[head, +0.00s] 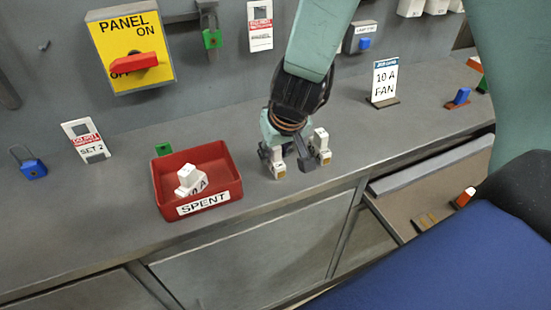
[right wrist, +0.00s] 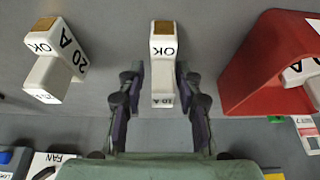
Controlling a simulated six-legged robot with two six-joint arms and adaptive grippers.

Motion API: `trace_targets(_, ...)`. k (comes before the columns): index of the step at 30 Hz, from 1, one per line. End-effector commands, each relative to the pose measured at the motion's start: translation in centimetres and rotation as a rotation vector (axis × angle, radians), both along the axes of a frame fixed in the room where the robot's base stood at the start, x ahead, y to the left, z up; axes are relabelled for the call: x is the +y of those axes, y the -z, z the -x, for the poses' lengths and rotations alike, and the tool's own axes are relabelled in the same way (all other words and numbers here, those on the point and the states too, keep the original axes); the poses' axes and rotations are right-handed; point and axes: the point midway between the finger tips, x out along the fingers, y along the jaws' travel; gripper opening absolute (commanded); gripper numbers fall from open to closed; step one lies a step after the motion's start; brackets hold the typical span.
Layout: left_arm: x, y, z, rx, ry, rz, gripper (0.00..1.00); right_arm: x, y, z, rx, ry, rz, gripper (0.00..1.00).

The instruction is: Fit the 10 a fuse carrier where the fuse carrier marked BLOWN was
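A white fuse carrier (head: 278,171) with a yellowish end stands on the grey bench; in the right wrist view this carrier (right wrist: 163,55) is marked OK and, in small letters, what looks like 10 A. My right gripper (head: 286,160) is low over it, fingers open on either side, with gaps showing in the right wrist view (right wrist: 158,90). A second carrier (head: 321,143), marked OK 20 A in the right wrist view (right wrist: 52,62), stands just right of it. A white carrier (head: 189,179) lies in the red SPENT tray (head: 167,197). I see no BLOWN mark. My left gripper is out of view.
A yellow panel switch (head: 125,30) with a red handle is on the back wall. A 10 A FAN sign (head: 384,80) stands on the bench at right. A SET 2 tag (head: 86,140) and blue padlock (head: 33,169) are at left.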

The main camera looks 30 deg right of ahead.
Motion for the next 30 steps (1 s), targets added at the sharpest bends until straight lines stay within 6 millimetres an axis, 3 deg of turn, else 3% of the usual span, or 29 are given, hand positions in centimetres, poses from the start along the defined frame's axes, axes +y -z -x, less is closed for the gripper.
trace_targets(11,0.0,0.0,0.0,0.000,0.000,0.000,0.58,0.0,0.0,0.0,0.000,0.000,0.000,0.00)
trace_targets(23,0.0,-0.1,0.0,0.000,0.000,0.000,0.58,0.0,0.0,0.1,0.002,0.000,0.000,0.00)
trace_targets(30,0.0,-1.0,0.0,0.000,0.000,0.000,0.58,0.0,-1.0,0.0,0.001,0.000,0.000,0.00)
